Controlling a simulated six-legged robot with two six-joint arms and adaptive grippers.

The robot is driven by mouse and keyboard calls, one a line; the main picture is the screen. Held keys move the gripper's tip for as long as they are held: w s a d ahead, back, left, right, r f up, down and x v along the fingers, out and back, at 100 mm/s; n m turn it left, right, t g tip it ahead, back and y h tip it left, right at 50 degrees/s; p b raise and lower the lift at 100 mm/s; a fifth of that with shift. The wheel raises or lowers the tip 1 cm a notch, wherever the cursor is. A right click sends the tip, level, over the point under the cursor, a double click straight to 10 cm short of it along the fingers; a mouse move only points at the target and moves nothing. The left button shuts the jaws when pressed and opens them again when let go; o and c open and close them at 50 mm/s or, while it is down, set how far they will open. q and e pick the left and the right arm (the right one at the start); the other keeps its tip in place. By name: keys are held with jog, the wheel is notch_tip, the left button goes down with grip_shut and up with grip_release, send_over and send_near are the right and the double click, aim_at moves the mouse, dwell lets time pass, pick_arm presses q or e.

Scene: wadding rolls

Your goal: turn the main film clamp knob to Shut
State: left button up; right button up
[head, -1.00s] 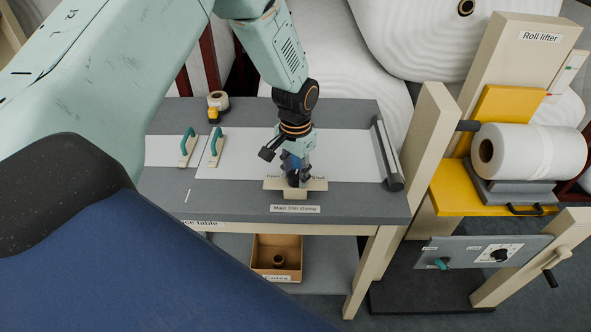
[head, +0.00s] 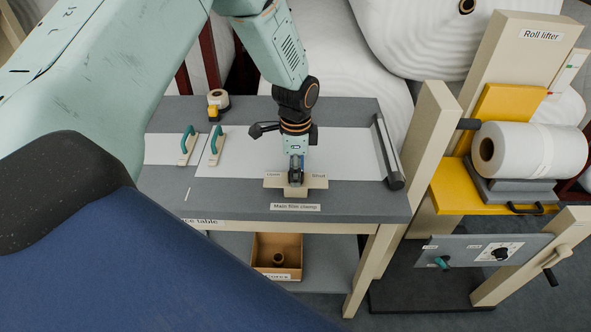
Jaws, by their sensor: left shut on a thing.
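The main film clamp is a beige block (head: 317,184) near the front edge of the grey table (head: 350,203). Small print stands at the left and right of its upper plate, with "Shut" on the right. A "Main film clamp" label (head: 295,207) lies in front. My left gripper (head: 296,177) points down at the middle of the block and is shut on the clamp knob. The fingers hide most of the knob, so its pointing direction is not clear. My right gripper is not in view.
White film (head: 345,150) lies across the table, with a dark bar (head: 388,155) at its right end. Two teal-handled tools (head: 215,146) and a tape dispenser (head: 217,104) stand at left. A roll lifter (head: 520,70) with a white roll (head: 530,150) stands at right.

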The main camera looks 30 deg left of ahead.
pick_arm(q)
jog(key=shift+w+r+m, duration=0.15)
jog(key=shift+w+m, duration=0.1)
jog(key=shift+m, duration=0.35)
jog(key=o, duration=1.2)
jog(key=shift+s, duration=0.2)
notch_tip(320, 180, up, 12)
jog(key=shift+f, duration=0.1)
